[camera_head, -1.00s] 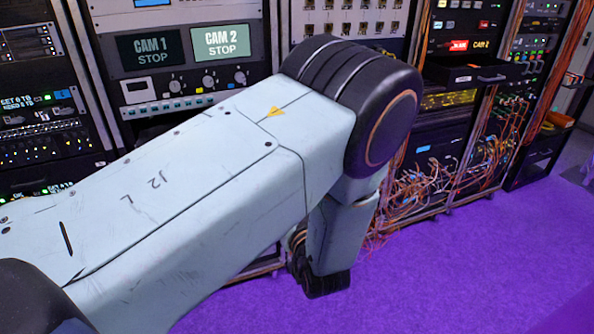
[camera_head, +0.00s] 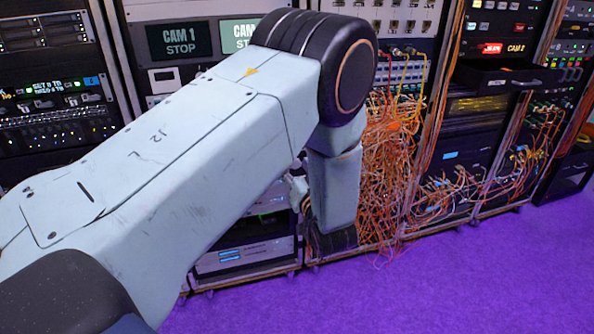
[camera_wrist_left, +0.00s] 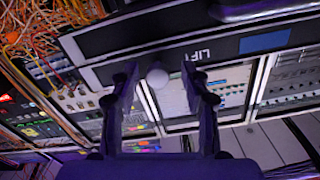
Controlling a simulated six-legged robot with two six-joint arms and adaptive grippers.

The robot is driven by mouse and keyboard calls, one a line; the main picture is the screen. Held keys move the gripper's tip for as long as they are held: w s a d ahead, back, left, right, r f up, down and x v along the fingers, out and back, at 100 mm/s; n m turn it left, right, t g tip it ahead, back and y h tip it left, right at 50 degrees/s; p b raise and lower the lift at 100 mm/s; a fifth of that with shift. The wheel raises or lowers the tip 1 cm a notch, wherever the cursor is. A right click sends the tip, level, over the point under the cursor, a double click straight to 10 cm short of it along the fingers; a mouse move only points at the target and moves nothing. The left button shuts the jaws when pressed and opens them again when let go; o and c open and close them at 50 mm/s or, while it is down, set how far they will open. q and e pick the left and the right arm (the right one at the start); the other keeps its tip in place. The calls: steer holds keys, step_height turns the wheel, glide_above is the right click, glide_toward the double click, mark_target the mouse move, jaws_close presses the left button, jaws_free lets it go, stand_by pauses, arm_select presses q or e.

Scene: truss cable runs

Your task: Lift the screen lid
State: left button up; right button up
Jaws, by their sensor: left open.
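In the left wrist view, a dark panel strip marked "LIFT" (camera_wrist_left: 222,50) crosses the picture at a slant, its lettering upside down. I take it to be the screen lid. A round pale knob (camera_wrist_left: 157,78) shows at its lower edge. My left gripper (camera_wrist_left: 162,82) is open, its two dark fingers on either side of the knob in the picture. I cannot tell whether they touch it or how deep they reach. In the head view my left arm hides that gripper and the lid. My right gripper is in neither view.
Loose orange cables (camera_head: 385,170) hang from a rack beside my arm, and more cables (camera_wrist_left: 30,40) show at the upper left of the wrist view. An open drawer (camera_head: 500,77) juts from the rack on the right. The purple floor (camera_head: 440,285) in front is clear.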

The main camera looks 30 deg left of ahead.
arm_select(q)
steer(key=shift+r, duration=0.1)
steer(key=shift+d, duration=0.1)
steer(key=shift+w+d, duration=0.15)
steer(key=c, duration=0.3)
steer(key=shift+a, duration=0.25)
steer(key=c, duration=0.5)
steer(key=shift+d, duration=0.1)
jaws_close()
